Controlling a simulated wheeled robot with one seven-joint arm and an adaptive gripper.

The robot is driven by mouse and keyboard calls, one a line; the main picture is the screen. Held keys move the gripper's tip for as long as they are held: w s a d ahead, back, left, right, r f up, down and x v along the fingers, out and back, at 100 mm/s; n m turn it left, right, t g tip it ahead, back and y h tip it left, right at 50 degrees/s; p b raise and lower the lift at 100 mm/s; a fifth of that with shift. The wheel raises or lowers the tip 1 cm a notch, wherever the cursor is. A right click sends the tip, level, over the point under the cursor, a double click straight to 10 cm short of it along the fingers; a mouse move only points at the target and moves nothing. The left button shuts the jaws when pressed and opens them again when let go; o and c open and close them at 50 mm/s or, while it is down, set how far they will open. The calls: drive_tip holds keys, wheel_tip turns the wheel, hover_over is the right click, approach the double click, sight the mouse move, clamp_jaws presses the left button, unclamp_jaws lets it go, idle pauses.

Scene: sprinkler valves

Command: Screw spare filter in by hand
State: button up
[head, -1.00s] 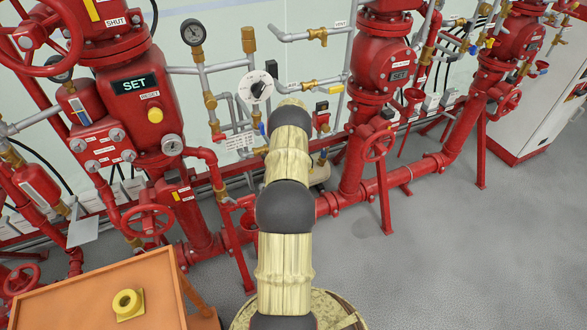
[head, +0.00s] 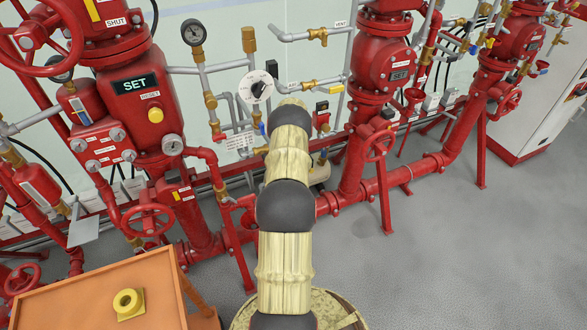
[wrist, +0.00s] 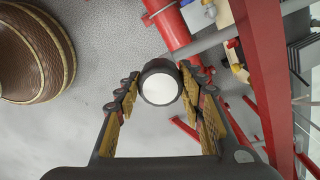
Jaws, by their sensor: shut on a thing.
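My gripper (wrist: 160,76) shows in the wrist view, its two yellow-padded fingers on either side of a round piece with a dark rim and a plain white end face (wrist: 159,88). It is shut on this piece, which I take to be the spare filter. The white end faces the wrist camera, so the far end of the piece is hidden. In the head view my own arm covers the gripper and the held piece. I cannot tell whether the piece touches a fitting.
Red pipework (head: 345,199) with valves and gauges runs along the wall. In the wrist view a red post (wrist: 262,75) stands close to the right finger. An orange cart top (head: 75,300) holds a yellow ring-shaped part (head: 128,302). Grey floor (head: 440,250) lies open at right.

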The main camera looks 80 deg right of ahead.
drive_tip(key=o, duration=1.3)
drive_tip(key=shift+o, duration=0.2)
wheel_tip(320, 180, up, 7)
drive_tip(key=shift+r, duration=0.25)
drive_tip(key=shift+w, duration=0.1)
